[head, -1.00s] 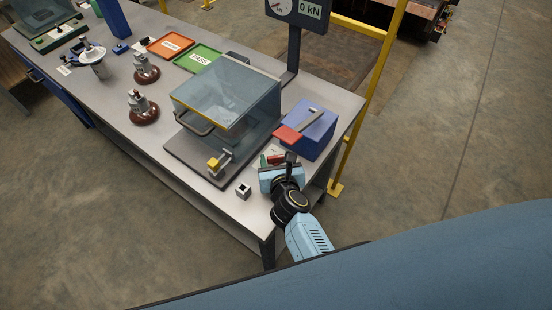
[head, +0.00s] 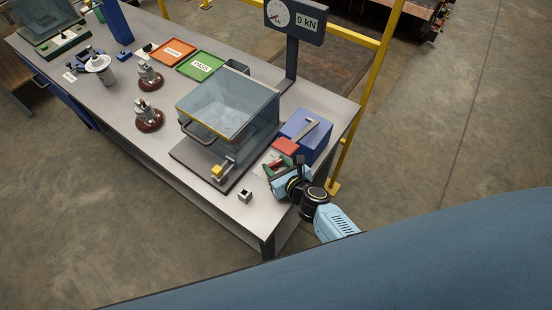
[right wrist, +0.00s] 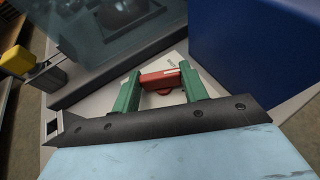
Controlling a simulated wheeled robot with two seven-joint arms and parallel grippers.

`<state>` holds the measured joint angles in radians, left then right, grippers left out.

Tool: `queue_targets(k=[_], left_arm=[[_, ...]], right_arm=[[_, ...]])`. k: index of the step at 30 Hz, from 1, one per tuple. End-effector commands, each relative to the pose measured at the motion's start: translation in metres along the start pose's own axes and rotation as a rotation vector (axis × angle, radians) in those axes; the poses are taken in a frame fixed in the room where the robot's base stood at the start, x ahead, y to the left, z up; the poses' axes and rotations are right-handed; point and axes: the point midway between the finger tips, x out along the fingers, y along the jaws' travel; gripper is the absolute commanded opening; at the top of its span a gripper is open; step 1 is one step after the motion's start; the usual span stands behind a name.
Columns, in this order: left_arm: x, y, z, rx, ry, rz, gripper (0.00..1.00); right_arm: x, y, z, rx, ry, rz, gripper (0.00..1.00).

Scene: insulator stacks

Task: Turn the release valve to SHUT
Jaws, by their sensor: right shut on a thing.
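The release valve shows as a red handle (right wrist: 162,79) on a pale plate (right wrist: 176,60) in the right wrist view. Some lettering on the plate shows but is too small to read. My right gripper (right wrist: 160,84) is shut on the red handle, with one green finger at each end of it. In the head view my right gripper (head: 276,166) is at the table's near right corner, beside the blue box with the red-ended lever (head: 304,130). The gripper hides most of the valve there. My left gripper is not in view.
A clear-walled test chamber (head: 228,105) with a yellow-topped latch (head: 217,170) stands left of the gripper. A small square socket (head: 245,196) sits near the table edge. The gauge display (head: 296,18) reads 0 kN. Brown insulators (head: 149,118) and orange and green trays stand farther left.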

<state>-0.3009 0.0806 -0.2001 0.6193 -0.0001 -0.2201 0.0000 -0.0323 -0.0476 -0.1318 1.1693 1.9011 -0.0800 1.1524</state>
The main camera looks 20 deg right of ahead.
Motion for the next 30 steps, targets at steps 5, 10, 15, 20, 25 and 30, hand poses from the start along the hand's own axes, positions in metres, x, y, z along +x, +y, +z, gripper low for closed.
queue_targets(k=[5, 10, 15, 20, 25, 30], left_arm=[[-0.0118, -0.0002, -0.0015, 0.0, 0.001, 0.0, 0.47], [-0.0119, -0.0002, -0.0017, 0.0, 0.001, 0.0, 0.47], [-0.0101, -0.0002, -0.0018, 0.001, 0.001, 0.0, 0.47], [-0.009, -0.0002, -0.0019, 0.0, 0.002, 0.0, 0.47], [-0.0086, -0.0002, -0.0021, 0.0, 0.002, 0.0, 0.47], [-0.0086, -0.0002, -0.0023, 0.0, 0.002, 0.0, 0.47]], right_arm=[[0.0004, -0.0046, 0.0024, -0.06, -0.001, 0.135, 0.21], [0.0015, -0.0051, 0.0011, -0.106, -0.002, 0.247, 0.21], [0.0021, -0.0055, 0.001, -0.139, -0.003, 0.329, 0.21], [0.002, -0.0056, 0.0008, -0.158, -0.003, 0.376, 0.21], [0.0022, -0.0055, 0.0015, -0.168, -0.004, 0.399, 0.21], [0.0022, -0.0054, 0.0017, -0.17, -0.004, 0.403, 0.21]])
